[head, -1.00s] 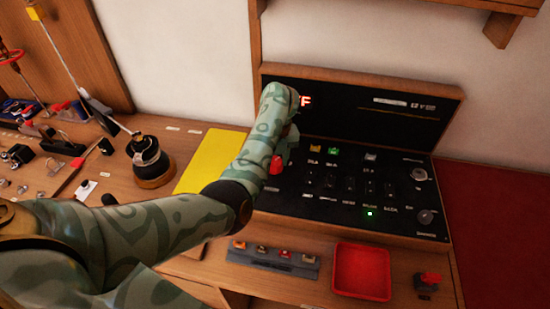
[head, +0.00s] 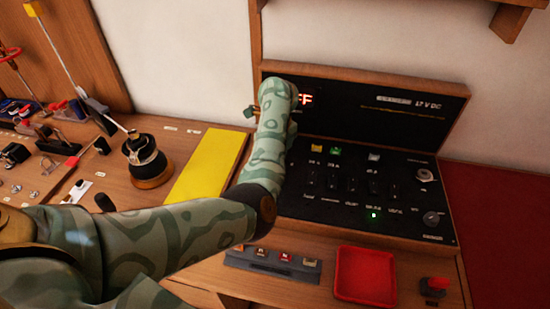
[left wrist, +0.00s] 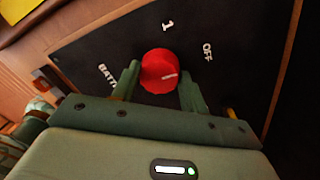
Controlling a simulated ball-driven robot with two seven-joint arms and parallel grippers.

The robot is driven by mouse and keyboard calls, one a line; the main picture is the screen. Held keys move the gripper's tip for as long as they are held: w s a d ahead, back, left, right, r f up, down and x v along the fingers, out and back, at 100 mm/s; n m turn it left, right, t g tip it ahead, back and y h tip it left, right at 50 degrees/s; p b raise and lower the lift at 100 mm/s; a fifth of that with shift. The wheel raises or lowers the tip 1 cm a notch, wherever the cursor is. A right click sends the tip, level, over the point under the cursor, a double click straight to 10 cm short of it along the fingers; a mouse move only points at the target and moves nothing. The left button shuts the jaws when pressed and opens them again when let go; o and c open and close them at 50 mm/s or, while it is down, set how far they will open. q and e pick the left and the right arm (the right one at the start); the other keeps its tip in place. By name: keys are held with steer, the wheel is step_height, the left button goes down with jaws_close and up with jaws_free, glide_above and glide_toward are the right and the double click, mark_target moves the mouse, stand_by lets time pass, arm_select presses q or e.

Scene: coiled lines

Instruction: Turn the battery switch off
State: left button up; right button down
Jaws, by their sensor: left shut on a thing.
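The battery switch is a round red knob (left wrist: 158,70) on a black panel (left wrist: 105,45). Its white pointer mark points right, roughly toward the "OFF" label; a "1" label is above it and a partly hidden "BATT" label is to the left. My left gripper (left wrist: 160,86) is shut on the knob, one finger on each side. My right gripper is out of view.
The black console (head: 400,215) carries several small switches and a lit green lamp (head: 374,215). A yellow board (head: 208,168) lies to the left.

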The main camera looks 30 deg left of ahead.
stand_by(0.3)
arm_select(q)
steer(key=o, duration=1)
steer(key=shift+r, duration=0.1)
steer(key=r+p, duration=0.2)
steer(key=r, duration=0.3)
steer(key=r+p, duration=0.1)
steer(key=r, duration=0.4)
steer(key=w+r+p, duration=0.1)
steer(key=r+p, duration=0.1)
steer(key=r, duration=0.4)
steer(key=shift+d+p, duration=0.15)
steer(key=shift+p, duration=0.15)
